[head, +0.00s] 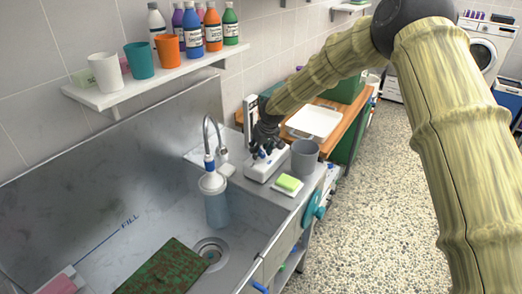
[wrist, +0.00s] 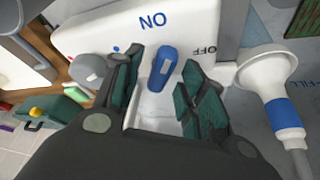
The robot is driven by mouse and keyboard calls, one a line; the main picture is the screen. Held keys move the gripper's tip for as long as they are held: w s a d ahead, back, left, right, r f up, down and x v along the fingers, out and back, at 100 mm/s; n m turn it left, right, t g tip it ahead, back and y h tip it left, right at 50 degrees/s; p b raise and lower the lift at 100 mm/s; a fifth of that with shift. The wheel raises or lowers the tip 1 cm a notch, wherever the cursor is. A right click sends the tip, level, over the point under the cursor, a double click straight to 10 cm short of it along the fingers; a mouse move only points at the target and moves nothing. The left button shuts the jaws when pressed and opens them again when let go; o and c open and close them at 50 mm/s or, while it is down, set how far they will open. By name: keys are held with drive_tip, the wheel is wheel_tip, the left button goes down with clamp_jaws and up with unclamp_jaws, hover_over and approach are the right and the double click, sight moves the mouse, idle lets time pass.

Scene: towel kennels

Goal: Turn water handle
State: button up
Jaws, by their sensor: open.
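The water handle is a short blue lever (wrist: 162,68) on a white box (wrist: 90,32) lettered ON and OFF in the wrist view. It lies between the two lettered marks, between my gripper's dark green fingers. My gripper (wrist: 162,85) is open, with one finger on each side of the lever; I cannot tell whether either touches it. In the head view my gripper (head: 265,138) is down over the white box (head: 261,169) on the counter beside the sink, and mostly hides the lever.
A grey dial (wrist: 90,68) with red and blue dots is left of the lever. A white spray head (wrist: 262,72) is close on the right. A grey cup (head: 304,158) and green sponge (head: 289,183) stand beside the box. The steel sink (head: 110,240) holds a brown-green mat (head: 165,268).

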drive_tip(key=v, duration=1.2)
idle(1.0)
